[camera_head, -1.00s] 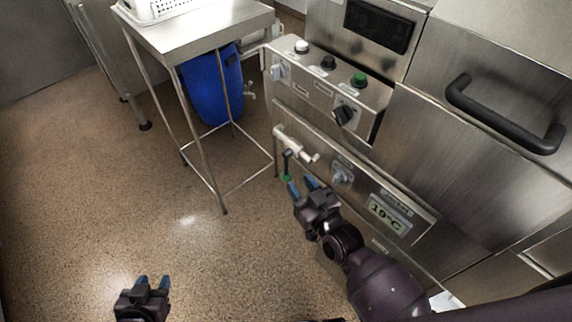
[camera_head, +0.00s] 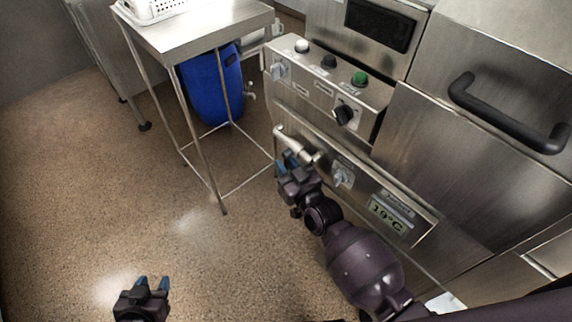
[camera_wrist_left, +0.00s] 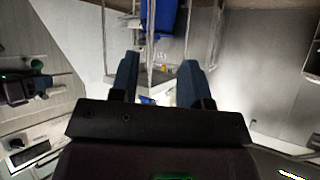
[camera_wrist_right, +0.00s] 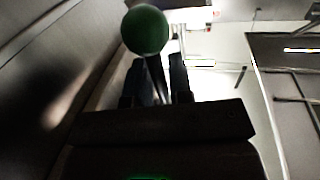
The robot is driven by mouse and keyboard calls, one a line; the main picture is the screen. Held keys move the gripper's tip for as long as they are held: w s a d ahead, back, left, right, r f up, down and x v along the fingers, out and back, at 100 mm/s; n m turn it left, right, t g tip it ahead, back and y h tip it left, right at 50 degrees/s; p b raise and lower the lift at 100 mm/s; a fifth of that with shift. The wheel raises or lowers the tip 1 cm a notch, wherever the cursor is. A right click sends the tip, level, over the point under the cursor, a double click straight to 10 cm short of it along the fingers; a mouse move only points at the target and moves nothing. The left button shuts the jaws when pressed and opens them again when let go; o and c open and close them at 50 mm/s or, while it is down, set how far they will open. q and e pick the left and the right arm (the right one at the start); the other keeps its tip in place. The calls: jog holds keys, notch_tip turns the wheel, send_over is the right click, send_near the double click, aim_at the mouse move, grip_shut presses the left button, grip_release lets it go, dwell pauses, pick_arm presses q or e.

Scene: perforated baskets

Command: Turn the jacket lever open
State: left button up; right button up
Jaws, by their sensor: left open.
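The jacket lever, a thin rod ending in a green ball (camera_wrist_right: 145,30), shows close up in the right wrist view. Its rod runs down between the two fingers of my right gripper (camera_wrist_right: 158,75). The fingers stand fairly close together, and I cannot tell whether they press on the rod. In the head view my right gripper (camera_head: 286,163) is just below the pale valve pipe (camera_head: 293,143) on the machine's front and hides the lever. My left gripper (camera_head: 152,284) is open and empty over the floor, well away from the machine; its fingers also show in the left wrist view (camera_wrist_left: 160,80).
The steel machine has a knob panel (camera_head: 322,80), a grey knob (camera_head: 342,176), a temperature display (camera_head: 387,213) and a black handle (camera_head: 505,115). A steel table (camera_head: 200,38) with a white basket stands left, a blue barrel (camera_head: 212,85) beneath it. The floor at left is clear.

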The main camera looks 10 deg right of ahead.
grip_shut()
pick_arm(q)
jog(key=shift+s+f, duration=0.1)
pick_arm(e)
jog(key=shift+w+a+f+t+y+b, duration=0.15)
jog(key=shift+f+t+y+b, duration=0.25)
jog(key=shift+b, duration=0.85)
pick_arm(q)
notch_tip(320, 180, down, 8)
jog(key=g+b, duration=0.1)
jog(key=b, duration=0.6)
pick_arm(e)
jog(key=t, duration=0.2)
jog(key=w+a+r+m+t, duration=0.1)
jog(key=t, duration=0.1)
jog(key=m+t, duration=0.1)
jog(key=shift+w+a+r+t+y, duration=0.15)
jog(key=shift+w+r+t+y, duration=0.05)
jog(key=shift+w+t+y, duration=0.2)
pick_arm(q)
jog(key=shift+d, duration=0.15)
pick_arm(e)
jog(key=shift+r, duration=0.15)
pick_arm(q)
jog(key=shift+f, duration=0.1)
pick_arm(e)
jog(key=shift+o, duration=1.9)
grip_release()
